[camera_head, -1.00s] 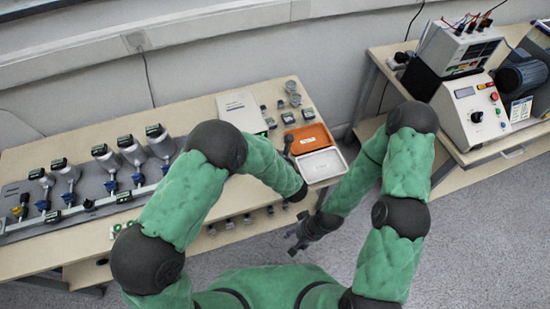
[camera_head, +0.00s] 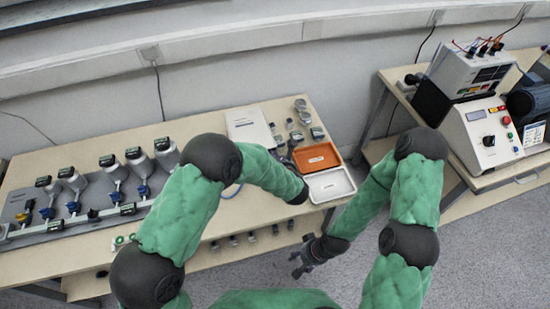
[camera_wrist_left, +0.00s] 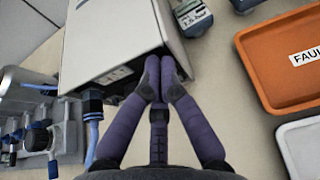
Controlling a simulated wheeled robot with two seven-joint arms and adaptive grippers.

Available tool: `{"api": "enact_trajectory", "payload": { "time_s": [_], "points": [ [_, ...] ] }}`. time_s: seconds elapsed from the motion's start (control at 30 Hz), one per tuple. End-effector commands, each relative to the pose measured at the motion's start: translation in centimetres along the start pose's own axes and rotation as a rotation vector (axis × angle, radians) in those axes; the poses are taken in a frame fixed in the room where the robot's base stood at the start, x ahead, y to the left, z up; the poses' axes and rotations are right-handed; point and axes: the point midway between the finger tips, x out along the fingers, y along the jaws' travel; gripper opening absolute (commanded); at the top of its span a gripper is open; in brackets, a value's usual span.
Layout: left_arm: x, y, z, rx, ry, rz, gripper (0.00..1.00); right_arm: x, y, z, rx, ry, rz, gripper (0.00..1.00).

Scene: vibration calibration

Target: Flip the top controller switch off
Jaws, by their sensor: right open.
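A white box (camera_head: 248,124) lies on the left bench; it also fills the upper left of the left wrist view (camera_wrist_left: 105,45), with a label and a dark connector on its side. I cannot tell whether it is the controller, and no switch is clear on it. My left gripper (camera_head: 284,150) is mostly hidden by its arm in the head view. In the left wrist view its fingertips (camera_wrist_left: 160,66) meet, shut and with nothing seen between them, at the box's edge; contact is unclear. My right gripper (camera_head: 304,262) is open and empty in front of the left bench.
An orange tray (camera_head: 317,143) and a white tray (camera_head: 345,178) stand right of the white box. Several sensors on a grey plate (camera_head: 90,224) fill the bench's left. On the right bench, a wired instrument (camera_head: 462,72) stands above a white unit with knob and buttons (camera_head: 468,120).

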Motion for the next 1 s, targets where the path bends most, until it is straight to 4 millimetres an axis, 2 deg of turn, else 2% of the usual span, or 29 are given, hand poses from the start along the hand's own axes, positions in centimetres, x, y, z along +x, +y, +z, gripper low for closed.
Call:
{"api": "enact_trajectory", "payload": {
  "time_s": [0.63, 1.0],
  "points": [
    [-0.7, -0.1, 1.9, -0.003, -0.007, -0.001, 0.00, -0.8, -0.3, 0.0, 0.000, 0.001, 0.000, 0.54],
    [-0.9, -0.2, 1.6, -0.001, -0.002, -0.001, 0.00, -0.7, -0.2, 0.0, 0.000, 0.001, 0.000, 0.54]
  ]
}}
